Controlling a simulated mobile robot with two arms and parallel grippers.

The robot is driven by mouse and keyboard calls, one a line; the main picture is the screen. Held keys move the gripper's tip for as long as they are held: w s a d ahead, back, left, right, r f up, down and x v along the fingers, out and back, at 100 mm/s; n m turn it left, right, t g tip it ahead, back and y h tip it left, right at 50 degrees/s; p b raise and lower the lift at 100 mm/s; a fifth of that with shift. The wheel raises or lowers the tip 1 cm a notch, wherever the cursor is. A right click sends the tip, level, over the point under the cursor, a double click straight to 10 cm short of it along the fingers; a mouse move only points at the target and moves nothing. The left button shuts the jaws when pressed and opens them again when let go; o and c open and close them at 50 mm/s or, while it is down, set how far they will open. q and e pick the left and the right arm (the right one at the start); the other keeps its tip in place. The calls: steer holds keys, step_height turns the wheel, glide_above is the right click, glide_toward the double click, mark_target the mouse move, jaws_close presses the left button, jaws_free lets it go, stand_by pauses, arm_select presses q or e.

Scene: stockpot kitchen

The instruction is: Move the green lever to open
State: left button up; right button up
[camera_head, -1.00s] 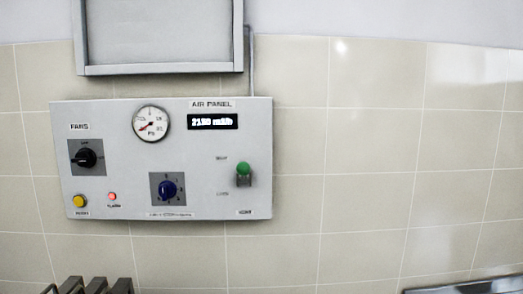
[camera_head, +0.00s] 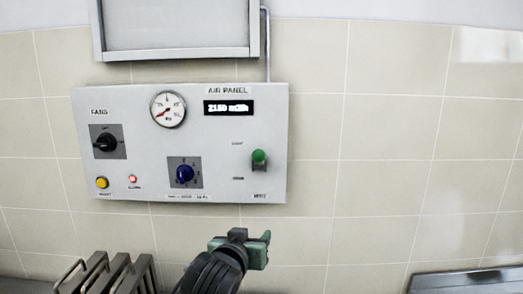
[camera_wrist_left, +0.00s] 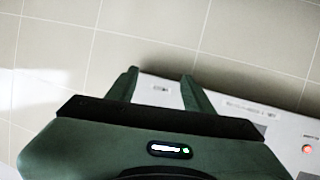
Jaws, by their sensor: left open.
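The green lever (camera_head: 259,157) is a green knob on a short dark stem at the right side of the grey air panel (camera_head: 225,145). The panel's edge (camera_wrist_left: 165,93) shows behind the fingers there, and the lever is not visible in that view. My right gripper is in neither view.
The panel also carries a black fans knob (camera_head: 105,142), a blue knob (camera_head: 184,173), a gauge (camera_head: 168,109) and a yellow button (camera_head: 102,182). Dark metal racks (camera_head: 105,275) stand at the bottom left. The tiled wall right of the panel is clear.

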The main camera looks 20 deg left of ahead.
mark_target(260, 152)
arm_select(q)
steer(key=r+t, duration=0.1)
steer(key=r, duration=0.4)
steer(key=w+r+n+t, duration=0.1)
steer(key=r, duration=0.5)
steer(key=r+t, duration=0.1)
steer(key=r, duration=0.5)
steer(key=shift+w+r+n+y, duration=0.2)
steer(key=shift+w+n+y, duration=0.1)
steer(key=shift+y, duration=0.1)
steer(key=shift+w+r+t+p, duration=0.1)
steer(key=shift+r+t+p, duration=0.2)
steer(key=shift+r, duration=0.05)
steer(key=w+p, duration=0.1)
steer(key=w, duration=0.1)
steer(key=w+p, duration=0.1)
steer(key=w, duration=0.1)
steer(key=w+p, duration=0.1)
steer(key=w, duration=0.1)
steer(key=shift+w+a, duration=0.15)
steer(key=shift+a, duration=0.1)
steer(key=shift+w+f+p, duration=0.1)
steer(key=shift+w+p, duration=0.2)
steer(key=shift+w, duration=0.3)
jaws_close()
